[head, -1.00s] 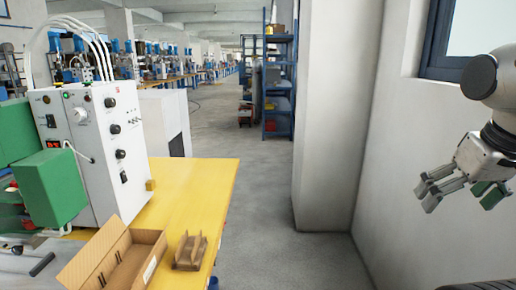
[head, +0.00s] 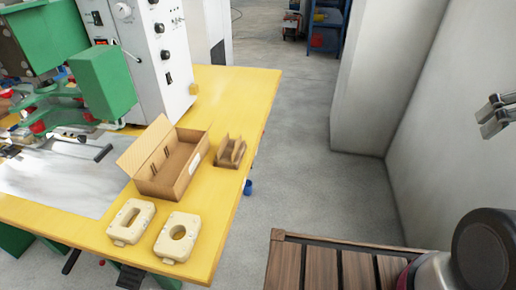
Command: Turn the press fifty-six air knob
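The press is a white control box (head: 148,68) with green parts (head: 103,82) at its left, standing on a yellow table. Its front has a pale round dial (head: 122,10), a black upper knob (head: 159,28) and a black lower knob (head: 165,54). I cannot read any label, so I cannot tell which is the air knob or whether this is press fifty-six. The box's top is cut off. My gripper (head: 491,116) is at the right edge, partly cut off, by the wall and far from the press. Its visible fingers are apart with nothing between them.
The yellow table (head: 235,90) holds an open cardboard box (head: 185,178), a small brown fixture (head: 230,153) and two cream blocks (head: 130,222) (head: 177,238). A slatted wooden surface (head: 325,265) is at the bottom right. A pillar (head: 378,80) stands beyond clear grey floor (head: 290,185).

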